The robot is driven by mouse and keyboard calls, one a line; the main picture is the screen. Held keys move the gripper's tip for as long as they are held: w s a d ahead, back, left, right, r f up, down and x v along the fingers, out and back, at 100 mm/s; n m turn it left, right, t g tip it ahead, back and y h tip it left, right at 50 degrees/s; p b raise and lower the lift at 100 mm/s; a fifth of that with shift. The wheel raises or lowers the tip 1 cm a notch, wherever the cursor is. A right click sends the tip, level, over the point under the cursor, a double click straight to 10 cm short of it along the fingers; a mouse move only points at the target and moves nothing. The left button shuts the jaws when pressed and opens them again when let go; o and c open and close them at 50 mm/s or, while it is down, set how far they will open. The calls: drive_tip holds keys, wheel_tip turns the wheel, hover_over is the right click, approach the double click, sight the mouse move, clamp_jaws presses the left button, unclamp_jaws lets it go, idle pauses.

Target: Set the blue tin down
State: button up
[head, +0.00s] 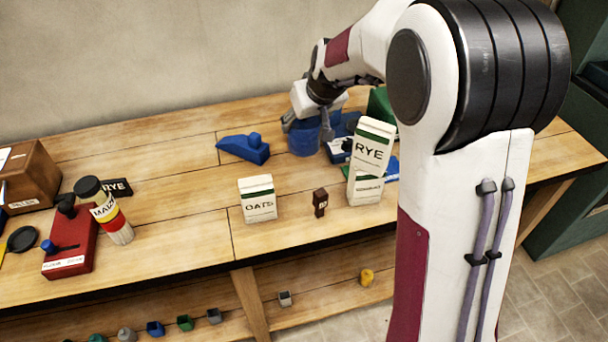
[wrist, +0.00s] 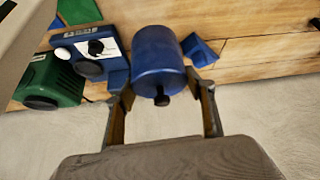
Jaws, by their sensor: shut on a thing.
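The blue tin (head: 304,141) is a round blue can near the back of the wooden bench (head: 190,235). My gripper (head: 307,126) is shut on it, with one finger on each side. In the wrist view the tin (wrist: 158,50) sits between the two fingers of my gripper (wrist: 162,88), with a dark knob at its near end. The tin's base is close to the bench top in the head view. I cannot tell whether it touches the bench. The arm and fingers hide part of the tin's top.
A blue wedge-shaped object (head: 245,149) lies left of the tin. A blue-and-white device (wrist: 88,48) and a green one (wrist: 50,82) stand close on the other side. Cartons marked RYE (head: 371,150) and OATS (head: 258,204) stand nearer the front, with a small brown block (head: 320,203) between.

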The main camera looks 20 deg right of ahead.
drive_tip(key=shift+f, duration=0.15)
drive_tip(key=shift+f, duration=3.1)
drive_tip(key=shift+f, duration=1.85)
drive_tip(key=shift+f, duration=0.1)
drive_tip(key=o, duration=1.5)
